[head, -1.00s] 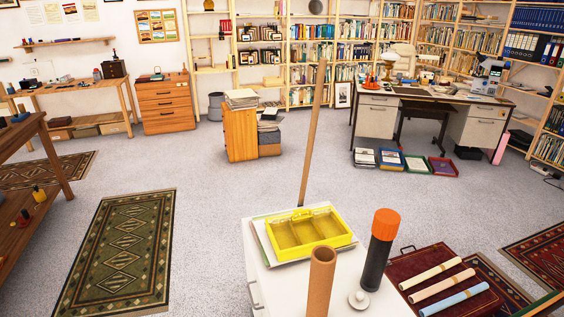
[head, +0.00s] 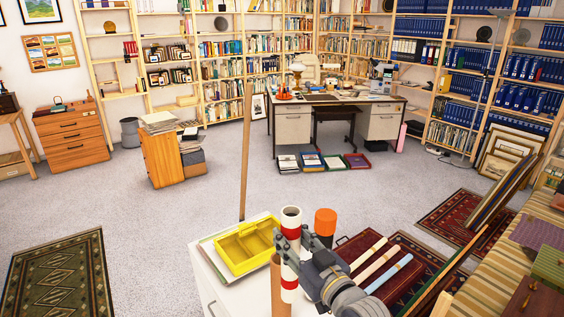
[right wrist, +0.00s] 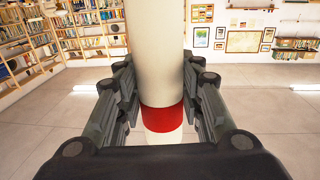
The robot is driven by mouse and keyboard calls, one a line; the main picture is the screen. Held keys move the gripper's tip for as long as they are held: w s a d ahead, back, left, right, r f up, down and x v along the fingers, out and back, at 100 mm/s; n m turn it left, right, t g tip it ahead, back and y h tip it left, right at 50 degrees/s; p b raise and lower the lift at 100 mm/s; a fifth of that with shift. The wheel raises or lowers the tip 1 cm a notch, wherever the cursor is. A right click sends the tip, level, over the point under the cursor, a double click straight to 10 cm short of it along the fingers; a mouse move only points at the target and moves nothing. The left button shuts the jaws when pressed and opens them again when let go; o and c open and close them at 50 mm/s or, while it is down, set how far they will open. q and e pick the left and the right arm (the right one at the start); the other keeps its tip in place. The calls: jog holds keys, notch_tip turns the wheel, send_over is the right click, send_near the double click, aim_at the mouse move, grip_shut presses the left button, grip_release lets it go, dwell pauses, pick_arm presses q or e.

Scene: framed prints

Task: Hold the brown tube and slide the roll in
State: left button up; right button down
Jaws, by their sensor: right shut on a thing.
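The brown tube (head: 275,290) stands upright at the front of the white cabinet top (head: 232,290), partly covered by the roll. The roll (head: 290,255) is white with red bands. My right gripper (head: 291,250) is shut on it and holds it nearly upright. In the head view the roll's lower part overlaps the tube's right side, so it appears in front of or beside the tube, not inside it. The right wrist view shows the roll (right wrist: 155,50) between both fingers (right wrist: 160,100), with one red band low. My left gripper is not in view.
A yellow tray (head: 245,248) lies on papers behind the tube, with a tall wooden pole (head: 246,150) beyond it. A dark tube with an orange cap (head: 325,217) stands behind my right gripper.

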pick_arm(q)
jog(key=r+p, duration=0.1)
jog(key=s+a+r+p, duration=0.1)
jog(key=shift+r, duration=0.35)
pick_arm(e)
jog(key=w+a+r+n+g+y, duration=0.1)
jog(key=w+a+r, duration=0.1)
jog(key=w+r, duration=0.8)
notch_tip(320, 180, up, 2)
jog(key=shift+r+y, duration=0.25)
jog(key=shift+y, duration=0.05)
pick_arm(q)
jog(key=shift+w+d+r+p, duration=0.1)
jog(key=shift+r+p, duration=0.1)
jog(key=shift+p, duration=0.15)
pick_arm(e)
jog(key=shift+r, duration=0.1)
pick_arm(q)
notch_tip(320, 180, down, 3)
jog(key=b, duration=0.2)
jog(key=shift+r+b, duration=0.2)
jog(key=shift+b, duration=0.15)
pick_arm(e)
notch_tip(320, 180, down, 4)
jog(key=shift+f, duration=0.1)
